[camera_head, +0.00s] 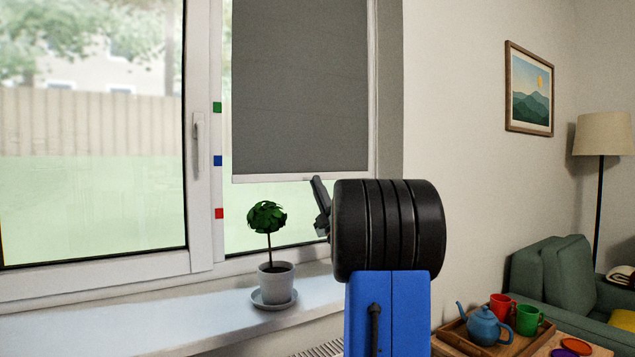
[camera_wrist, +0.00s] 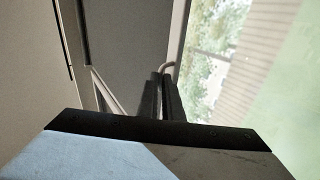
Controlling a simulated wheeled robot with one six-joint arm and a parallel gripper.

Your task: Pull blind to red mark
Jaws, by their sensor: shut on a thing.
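The grey blind (camera_head: 300,85) hangs over the right window pane. Its pale bottom bar (camera_head: 265,180) appears a little below the blue mark (camera_head: 217,160) and above the red mark (camera_head: 219,213). A green mark (camera_head: 217,107) is higher on the same white frame. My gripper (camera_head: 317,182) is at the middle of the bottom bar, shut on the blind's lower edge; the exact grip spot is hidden. In the wrist view, my closed fingers (camera_wrist: 160,77) reach towards the grey blind (camera_wrist: 125,45), with a pale curved piece by their tips.
A potted plant (camera_head: 267,217) stands on the white sill (camera_head: 200,318), left of my gripper and below the blind. A window handle (camera_head: 198,135) is on the frame to the left. At lower right, a wooden tray (camera_head: 452,335) holds a blue teapot (camera_head: 484,326) and cups.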

